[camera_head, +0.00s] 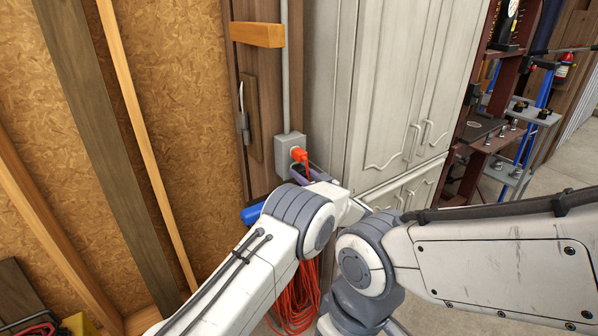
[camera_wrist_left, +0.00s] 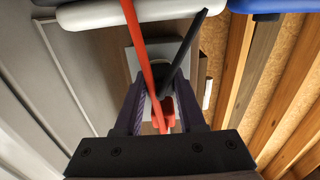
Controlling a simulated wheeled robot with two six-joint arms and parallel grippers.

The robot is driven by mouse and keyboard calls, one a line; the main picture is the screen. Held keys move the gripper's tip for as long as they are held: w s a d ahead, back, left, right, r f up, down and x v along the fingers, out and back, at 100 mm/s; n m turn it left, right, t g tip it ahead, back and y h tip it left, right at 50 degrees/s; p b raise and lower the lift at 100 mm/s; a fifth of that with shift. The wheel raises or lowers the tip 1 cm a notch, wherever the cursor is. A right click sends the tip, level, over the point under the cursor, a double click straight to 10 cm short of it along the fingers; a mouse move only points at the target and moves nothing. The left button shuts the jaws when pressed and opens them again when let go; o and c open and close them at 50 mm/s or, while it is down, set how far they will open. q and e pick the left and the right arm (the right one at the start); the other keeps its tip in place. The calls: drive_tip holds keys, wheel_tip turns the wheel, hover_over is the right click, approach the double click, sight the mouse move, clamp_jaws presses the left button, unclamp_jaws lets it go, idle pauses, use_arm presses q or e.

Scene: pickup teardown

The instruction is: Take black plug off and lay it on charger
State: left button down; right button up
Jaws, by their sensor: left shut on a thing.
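A grey outlet box (camera_head: 290,150) is fixed to the wooden post at the centre, with an orange-red plug (camera_head: 299,154) in its upper part. My left gripper (camera_head: 303,175) is at the lower part of the box, mostly hidden by its own wrist. In the left wrist view, its purple fingers (camera_wrist_left: 160,100) are closed around the black plug, whose body is largely hidden between them. A black cord (camera_wrist_left: 186,52) runs from there to the upper right, beside a red cord (camera_wrist_left: 134,40). My right gripper is out of view.
A grey cabinet (camera_head: 390,90) stands close to the right of the box. A blue object (camera_head: 252,213) is just left of my left wrist. Coiled orange-red cord (camera_head: 298,300) hangs below. A red and yellow item (camera_head: 75,325) is at the lower left.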

sight(303, 174)
use_arm(q)
drive_tip(key=shift+p+v, duration=0.6)
drive_tip(key=shift+v, duration=2.35)
